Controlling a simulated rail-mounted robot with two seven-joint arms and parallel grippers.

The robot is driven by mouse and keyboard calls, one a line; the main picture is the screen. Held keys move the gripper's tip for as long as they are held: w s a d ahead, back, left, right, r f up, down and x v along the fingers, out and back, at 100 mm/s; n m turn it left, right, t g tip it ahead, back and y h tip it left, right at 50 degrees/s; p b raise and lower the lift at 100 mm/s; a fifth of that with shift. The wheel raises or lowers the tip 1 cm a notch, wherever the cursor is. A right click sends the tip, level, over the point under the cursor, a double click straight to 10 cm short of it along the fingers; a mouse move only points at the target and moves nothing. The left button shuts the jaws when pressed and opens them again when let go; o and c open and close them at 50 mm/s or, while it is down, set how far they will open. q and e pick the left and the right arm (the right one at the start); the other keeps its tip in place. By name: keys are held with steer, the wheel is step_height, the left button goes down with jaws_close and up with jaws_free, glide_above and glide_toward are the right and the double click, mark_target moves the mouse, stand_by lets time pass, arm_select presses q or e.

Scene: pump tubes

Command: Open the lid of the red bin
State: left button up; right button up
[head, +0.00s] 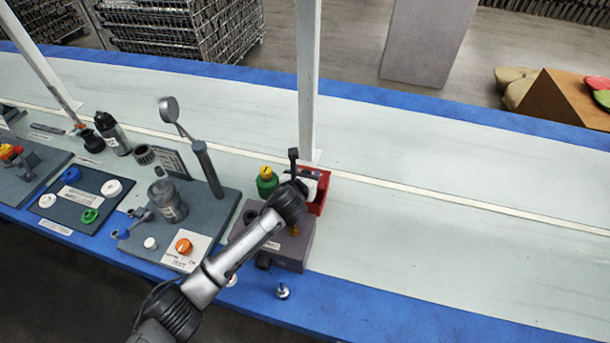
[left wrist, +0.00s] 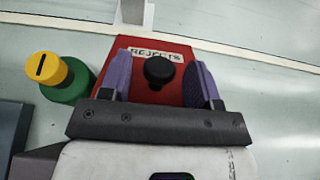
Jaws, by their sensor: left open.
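The red bin (head: 320,194) stands on the bench behind the purple-grey station, partly hidden behind my left gripper (head: 305,168). In the left wrist view the bin's red lid (left wrist: 175,52) carries a white REJECTS label and a round black knob (left wrist: 158,71). The lid looks shut. My left gripper (left wrist: 160,62) is open, with one purple finger on each side of the knob and a gap to both. Whether the fingers are level with the knob or above it, I cannot tell. My right gripper is not in view.
A green and yellow knob (left wrist: 62,78) sits just left of the bin; it also shows in the head view. A white post (head: 307,90) rises close behind the bin. Several fixtures crowd the bench to the left. The bench to the right (head: 450,240) is clear.

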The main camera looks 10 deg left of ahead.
arm_select(q)
jaws_close()
stand_by(0.5)
